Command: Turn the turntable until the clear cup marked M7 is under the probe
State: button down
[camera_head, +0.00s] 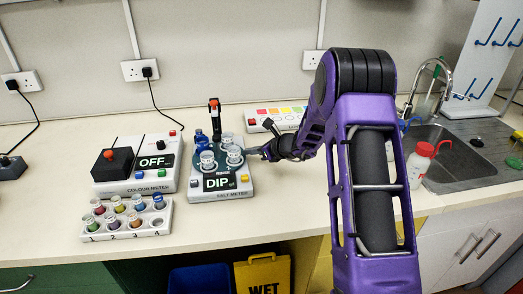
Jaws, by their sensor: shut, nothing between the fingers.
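The salt meter (222,195) stands on the bench and its display reads DIP. Its grey turntable (221,155) carries several clear cups, including one at the front left (207,160) and one at the right (234,155). The marks on the cups are too small to read, so I cannot tell which is M7. The probe (215,113), black with an orange top, stands at the back of the turntable. My gripper (262,153) is shut and empty at the turntable's right edge. I cannot tell whether it touches the rim.
A colour meter (150,180) reading OFF stands to the left, with a white rack (140,228) of coloured vials before it. A white panel (290,114) lies behind my arm.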

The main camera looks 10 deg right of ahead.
jog(key=shift+w+a, duration=1.1)
jog(key=shift+a, duration=0.1)
jog(key=shift+w, duration=0.15)
jog(key=shift+w, duration=0.25)
